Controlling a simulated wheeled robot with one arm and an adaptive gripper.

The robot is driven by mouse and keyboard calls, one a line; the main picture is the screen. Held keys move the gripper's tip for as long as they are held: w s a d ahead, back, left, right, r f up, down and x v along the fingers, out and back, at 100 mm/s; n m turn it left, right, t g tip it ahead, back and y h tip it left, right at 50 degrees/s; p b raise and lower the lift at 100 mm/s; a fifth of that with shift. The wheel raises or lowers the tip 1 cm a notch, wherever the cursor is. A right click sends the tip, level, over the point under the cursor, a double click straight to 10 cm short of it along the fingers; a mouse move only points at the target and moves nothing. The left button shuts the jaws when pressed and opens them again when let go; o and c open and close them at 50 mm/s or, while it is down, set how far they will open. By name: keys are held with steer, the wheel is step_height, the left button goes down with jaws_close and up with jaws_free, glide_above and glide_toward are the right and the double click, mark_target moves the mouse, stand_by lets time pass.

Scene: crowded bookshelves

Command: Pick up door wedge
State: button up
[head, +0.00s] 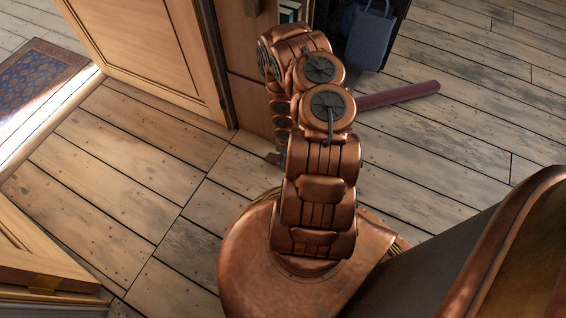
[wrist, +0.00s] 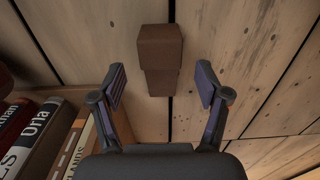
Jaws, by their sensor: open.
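The door wedge (wrist: 160,58) is a small brown block in the wrist view, lying on the wooden floor at upper middle. It has a wider far part and a narrower near part. My gripper (wrist: 160,85) is open, with one finger to each side of the wedge's near end in the picture. Clear gaps show between the fingers and the wedge, and nothing is held. I cannot tell how far the fingers are above the floor. In the head view my arm hides most of the gripper, and I cannot make out the wedge surely.
Books (wrist: 62,140) on a wooden shelf stand close at the left of my gripper. In the head view, an open wooden door (head: 150,55), a blue bag (head: 368,38) and a dark red bar (head: 400,95) are around my arm. Floor at the right is clear.

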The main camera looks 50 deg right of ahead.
step_height(320, 180, down, 3)
steer(key=shift+f+b, duration=0.15)
steer(key=shift+b, duration=0.35)
steer(key=shift+c, duration=0.4)
steer(key=c, duration=1.3)
steer(key=shift+o, duration=0.2)
